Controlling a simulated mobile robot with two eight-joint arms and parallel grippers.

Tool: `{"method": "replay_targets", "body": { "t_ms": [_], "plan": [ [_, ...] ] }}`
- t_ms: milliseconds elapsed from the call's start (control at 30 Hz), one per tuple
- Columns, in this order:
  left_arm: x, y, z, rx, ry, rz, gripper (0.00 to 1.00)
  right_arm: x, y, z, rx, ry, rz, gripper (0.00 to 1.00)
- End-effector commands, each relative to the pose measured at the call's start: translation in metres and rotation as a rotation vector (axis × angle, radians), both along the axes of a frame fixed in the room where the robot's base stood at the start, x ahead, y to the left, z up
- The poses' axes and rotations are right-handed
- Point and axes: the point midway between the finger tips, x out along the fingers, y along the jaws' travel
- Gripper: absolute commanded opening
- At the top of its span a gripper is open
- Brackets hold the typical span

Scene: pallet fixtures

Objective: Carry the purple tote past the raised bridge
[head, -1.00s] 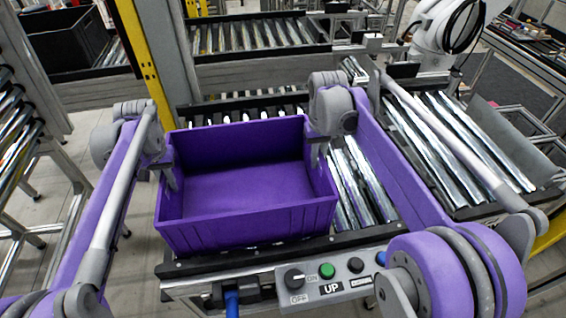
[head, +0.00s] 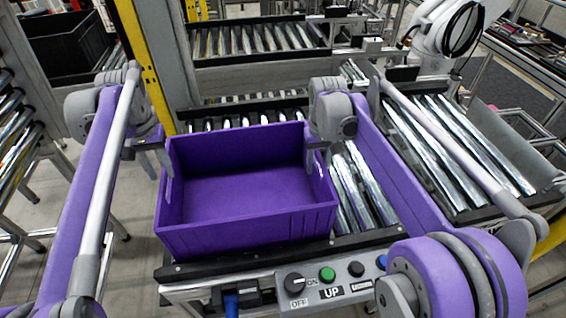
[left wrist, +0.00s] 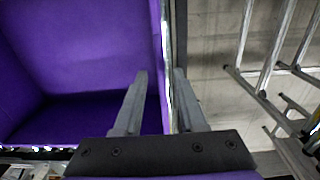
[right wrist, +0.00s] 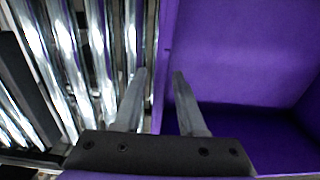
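The purple tote (head: 245,228) sits upright and empty on the near roller conveyor, behind the control panel. My left gripper (head: 155,155) is at the top of the tote's left wall. In the left wrist view my left gripper (left wrist: 160,76) is open, one finger on the tote's inner side and one outside, with gaps visible. My right gripper (head: 318,158) is at the tote's right wall. In the right wrist view my right gripper (right wrist: 160,75) is open, its fingers either side of the wall's edge. Contact there is unclear. I cannot pick out the raised bridge for certain.
A control panel (head: 325,285) with a knob, a green button and an "UP" label fronts the conveyor. A yellow post (head: 140,65) stands behind left. Rollers (head: 360,185) lie bare right of the tote. A black crate (head: 65,45) is at the back left.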

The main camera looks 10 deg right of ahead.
Motion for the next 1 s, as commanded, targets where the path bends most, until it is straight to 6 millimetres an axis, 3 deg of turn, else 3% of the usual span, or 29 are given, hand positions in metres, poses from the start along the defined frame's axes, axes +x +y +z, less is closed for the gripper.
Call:
{"method": "replay_targets", "body": {
  "t_ms": [200, 433, 800, 1000],
  "plan": [
    [0.0, 0.0, 0.033, 0.0, 0.0, 0.0, 0.4, 0.0, 0.0, 0.0, 0.0, 0.0, 0.0, 0.4],
    [0.0, 0.0, 0.043, 0.0, 0.0, 0.0, 0.4, 0.0, 0.0, 0.009, 0.0, 0.0, 0.0, 0.4],
    [0.0, 0.0, 0.043, 0.0, 0.0, 0.0, 0.4, 0.0, 0.0, 0.084, 0.0, 0.0, 0.0, 0.4],
    [0.0, 0.0, 0.043, 0.0, 0.0, 0.0, 0.4, 0.0, 0.0, 0.111, 0.0, 0.0, 0.0, 0.4]
  ]
}}
